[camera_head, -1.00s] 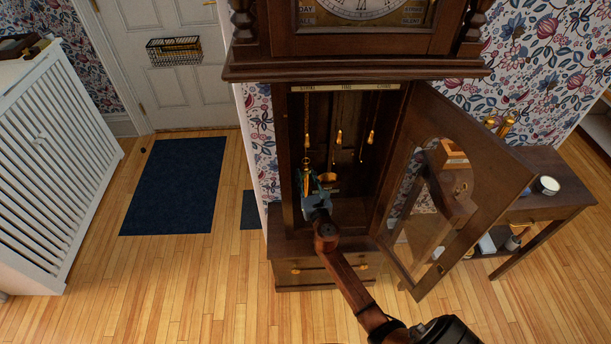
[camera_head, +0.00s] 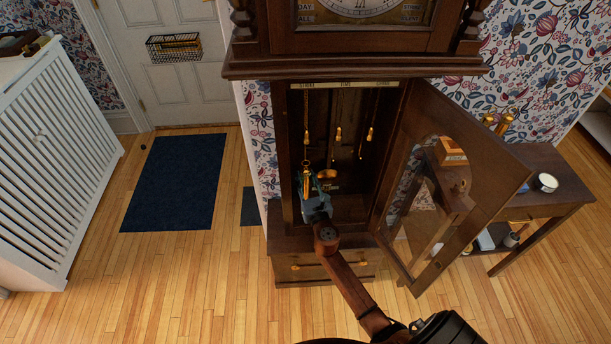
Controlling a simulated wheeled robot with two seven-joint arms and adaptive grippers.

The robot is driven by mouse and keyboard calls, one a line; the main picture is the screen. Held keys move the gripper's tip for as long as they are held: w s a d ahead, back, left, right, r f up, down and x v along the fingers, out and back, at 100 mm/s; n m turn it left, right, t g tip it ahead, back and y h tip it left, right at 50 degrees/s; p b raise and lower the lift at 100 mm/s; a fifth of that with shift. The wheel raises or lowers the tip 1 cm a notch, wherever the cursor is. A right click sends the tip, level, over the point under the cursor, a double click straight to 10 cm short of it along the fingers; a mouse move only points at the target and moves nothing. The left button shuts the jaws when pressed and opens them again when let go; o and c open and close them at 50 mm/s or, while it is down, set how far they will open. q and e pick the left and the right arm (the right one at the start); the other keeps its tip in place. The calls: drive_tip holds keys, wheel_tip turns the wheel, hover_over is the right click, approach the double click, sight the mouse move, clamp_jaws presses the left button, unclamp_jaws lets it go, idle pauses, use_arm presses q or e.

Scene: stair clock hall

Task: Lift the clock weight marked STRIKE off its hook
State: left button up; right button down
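The tall wooden clock case (camera_head: 284,150) stands with its door open, and a label strip (camera_head: 345,85) runs across the top of the opening. The strip's left end reads STRIKE. Below it a line drops to a small brass piece (camera_head: 306,138), with a narrow brass body, seemingly the STRIKE weight (camera_head: 307,168), lower down. My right gripper (camera_head: 308,188), on the arm from the lower right, is inside the opening at this body's lower part. The gripper covers much of it, so whether the fingers grip it is unclear. My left gripper is out of view.
Brass pieces hang under the middle (camera_head: 338,135) and right (camera_head: 370,134) labels. A brass disc (camera_head: 327,174) hangs just right of my gripper. The open glazed door (camera_head: 470,190) stands right of my arm, before a side table (camera_head: 550,205).

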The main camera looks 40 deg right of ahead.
drive_tip(key=shift+s+a+r, duration=0.35)
drive_tip(key=shift+s+a, duration=0.15)
drive_tip(key=shift+s, duration=0.4)
drive_tip(key=w+a+v, duration=0.1)
drive_tip(key=a+v, duration=0.1)
drive_tip(key=v, duration=1.1)
drive_tip(key=shift+s+a+p, duration=0.3)
drive_tip(key=shift+s+a, duration=0.05)
drive_tip(key=shift+a, duration=0.1)
idle(0.4)
drive_tip(key=shift+r, duration=0.1)
idle(0.4)
